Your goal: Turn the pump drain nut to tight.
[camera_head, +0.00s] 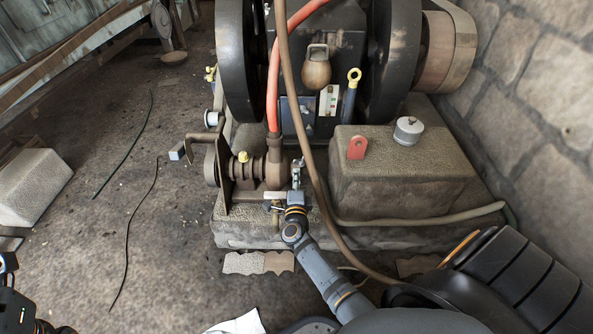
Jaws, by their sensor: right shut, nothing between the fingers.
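The rusty brown pump (272,168) sits low at the front of the engine, with a red hose rising from its top. A small brassy fitting (276,206) shows under the pump, just left of my right wrist; I cannot tell for sure that it is the drain nut, or how tight it is. My right gripper (297,168) is shut and empty at the pump's right side. I cannot tell whether it touches the pump. Only dark parts of my left arm show at the lower left edge; its fingers are out of view.
A stone block (400,180) with a red tag (357,148) and a metal cap (408,130) stands to the right. A brown hose (318,185) runs close beside my right gripper. Black flywheels (238,60) are behind.

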